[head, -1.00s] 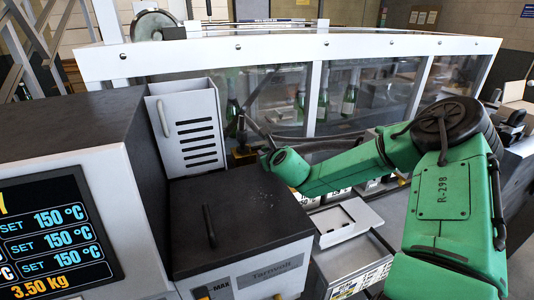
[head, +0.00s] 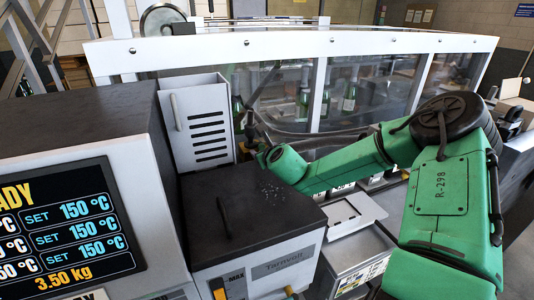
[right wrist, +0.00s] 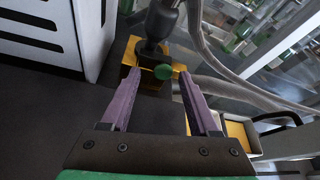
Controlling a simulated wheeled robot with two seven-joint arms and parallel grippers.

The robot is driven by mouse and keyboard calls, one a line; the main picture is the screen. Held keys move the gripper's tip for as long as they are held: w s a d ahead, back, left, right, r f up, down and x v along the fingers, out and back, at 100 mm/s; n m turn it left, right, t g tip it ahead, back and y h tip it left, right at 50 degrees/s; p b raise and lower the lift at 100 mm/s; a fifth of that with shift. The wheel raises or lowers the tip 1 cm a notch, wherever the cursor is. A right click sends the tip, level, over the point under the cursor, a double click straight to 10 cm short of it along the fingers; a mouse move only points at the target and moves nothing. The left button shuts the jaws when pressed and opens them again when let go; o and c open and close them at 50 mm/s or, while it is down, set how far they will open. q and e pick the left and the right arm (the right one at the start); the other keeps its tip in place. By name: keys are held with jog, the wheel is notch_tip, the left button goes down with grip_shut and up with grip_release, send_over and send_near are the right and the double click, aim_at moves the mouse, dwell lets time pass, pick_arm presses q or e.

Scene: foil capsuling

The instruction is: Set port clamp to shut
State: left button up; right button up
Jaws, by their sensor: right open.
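In the head view my right gripper (head: 262,154) is small and partly hidden by my green arm, beside the grey slotted box. My left gripper is not in view.
A grey slotted box (head: 199,125) and a dark-topped machine (head: 255,205) stand close to the right gripper. A clear-walled enclosure (head: 290,95) with green bottles is behind. A display panel (head: 62,225) stands at left. Grey hoses (right wrist: 225,88) run beside the knob.

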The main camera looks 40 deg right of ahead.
jog(key=v, duration=1)
jog(key=shift+s+a+r, duration=0.15)
jog(key=shift+a+r, duration=0.05)
jog(key=shift+a, duration=0.25)
jog(key=p+v, duration=0.1)
jog(key=p, duration=0.1)
jog(key=p+v, duration=0.1)
jog(key=p, duration=0.2)
jog(key=shift+s+a+r, duration=0.15)
jog(key=shift+s+r, duration=0.1)
jog(key=shift+r, duration=0.2)
jog(key=shift+s+a+f+p, duration=0.15)
jog(key=shift+s+p, duration=0.1)
jog(key=shift+p, duration=0.25)
jog(key=shift+f, duration=0.1)
